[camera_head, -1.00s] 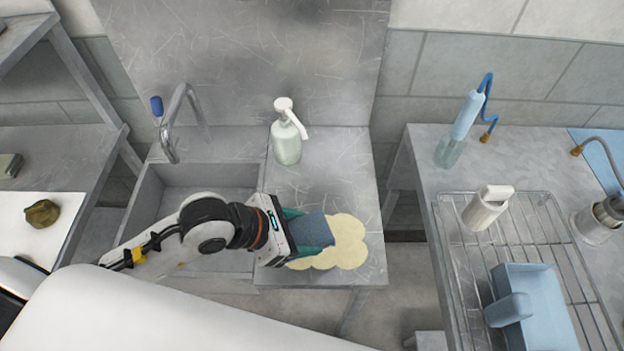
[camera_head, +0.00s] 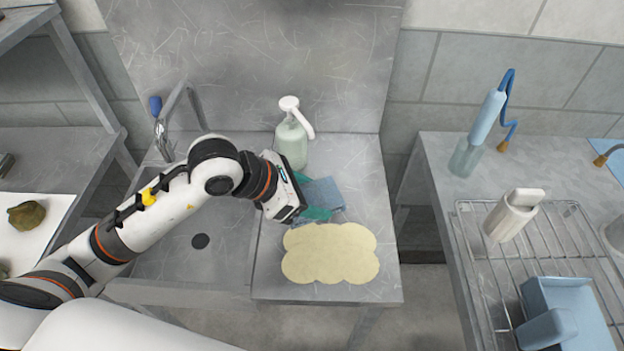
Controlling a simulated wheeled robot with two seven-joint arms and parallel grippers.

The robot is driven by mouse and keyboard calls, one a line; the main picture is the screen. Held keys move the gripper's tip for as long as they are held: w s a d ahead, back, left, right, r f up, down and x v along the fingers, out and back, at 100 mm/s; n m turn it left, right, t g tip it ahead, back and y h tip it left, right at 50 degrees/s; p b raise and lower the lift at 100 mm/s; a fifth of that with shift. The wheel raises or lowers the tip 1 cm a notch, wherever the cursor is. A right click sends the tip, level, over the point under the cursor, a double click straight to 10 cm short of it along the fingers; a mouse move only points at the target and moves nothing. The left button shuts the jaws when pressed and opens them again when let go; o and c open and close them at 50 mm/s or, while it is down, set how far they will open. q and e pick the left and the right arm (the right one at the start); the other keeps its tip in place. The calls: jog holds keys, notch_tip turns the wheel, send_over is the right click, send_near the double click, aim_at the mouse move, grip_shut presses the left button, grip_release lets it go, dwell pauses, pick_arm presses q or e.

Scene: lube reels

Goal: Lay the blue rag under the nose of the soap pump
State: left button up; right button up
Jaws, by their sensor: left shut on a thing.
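The blue rag (camera_head: 325,193) is a flat blue-grey square at the teal fingers of my left gripper (camera_head: 311,198). The left gripper is shut on the rag's left side, over the metal counter beside the sink. The soap pump (camera_head: 292,142) is a pale green bottle with a white head, upright near the back wall. Its white nose (camera_head: 305,125) points to the front right. The rag is in front of the bottle and a little right of it; whether it touches the counter is hard to tell. My right gripper is not in view.
A cream scalloped patch (camera_head: 330,258) lies on the front of the counter (camera_head: 362,180). The sink (camera_head: 200,265) with its tap is to the left. A right-hand table holds a blue-topped bottle (camera_head: 480,130), a wire rack and a blue bin (camera_head: 572,300).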

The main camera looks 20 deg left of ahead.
pick_arm(q)
jog(key=w, duration=0.3)
jog(key=w+a+f+p, duration=0.1)
jog(key=w, duration=0.2)
jog(key=w+a+f+p, duration=0.1)
jog(key=w, duration=0.1)
jog(key=shift+w+a, duration=0.25)
jog(key=shift+w, duration=0.15)
notch_tip(320, 180, down, 4)
jog(key=shift+f+p, duration=0.2)
jog(key=shift+p, duration=0.6)
jog(key=shift+w+a+f, duration=0.1)
jog(key=shift+w+f, duration=0.05)
jog(key=shift+f, duration=0.15)
jog(key=shift+f, duration=0.15)
jog(key=o, duration=1.1)
jog(key=shift+c, duration=0.2)
